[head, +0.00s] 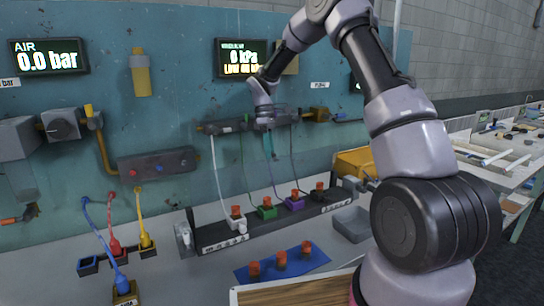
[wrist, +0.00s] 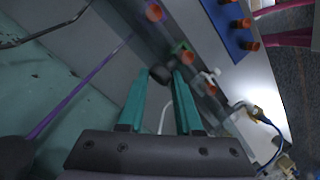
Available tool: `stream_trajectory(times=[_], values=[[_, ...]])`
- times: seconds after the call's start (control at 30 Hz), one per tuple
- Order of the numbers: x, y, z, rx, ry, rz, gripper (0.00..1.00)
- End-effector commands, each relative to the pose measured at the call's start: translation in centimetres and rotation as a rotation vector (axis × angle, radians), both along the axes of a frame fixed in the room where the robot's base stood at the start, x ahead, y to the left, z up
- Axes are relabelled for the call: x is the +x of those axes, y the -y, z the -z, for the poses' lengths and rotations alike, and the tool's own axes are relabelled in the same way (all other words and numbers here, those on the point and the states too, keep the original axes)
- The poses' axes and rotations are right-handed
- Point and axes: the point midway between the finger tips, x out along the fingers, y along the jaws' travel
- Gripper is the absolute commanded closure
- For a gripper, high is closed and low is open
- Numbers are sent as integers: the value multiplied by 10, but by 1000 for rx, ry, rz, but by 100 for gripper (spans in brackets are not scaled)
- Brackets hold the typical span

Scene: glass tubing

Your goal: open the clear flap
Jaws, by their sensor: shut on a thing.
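I cannot tell from the picture what this thing is.
A black strip (head: 290,224) with coloured sockets and orange-brown caps stands below my gripper. White, green and purple tubes hang near my fingers. A blue mat (head: 290,263) with several caps lies in front. A grey bin (head: 352,224) stands right. Displays (head: 242,57) hang above.

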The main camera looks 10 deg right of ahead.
Motion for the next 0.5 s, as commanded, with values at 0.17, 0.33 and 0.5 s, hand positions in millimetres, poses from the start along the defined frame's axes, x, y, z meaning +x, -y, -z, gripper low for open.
stream_trajectory(times=[0.17,0.33,0.5], values=[[8,7,6,-12,2,2,100],[10,7,7,-12,-1,2,100],[10,7,8,-12,-2,3,100]])
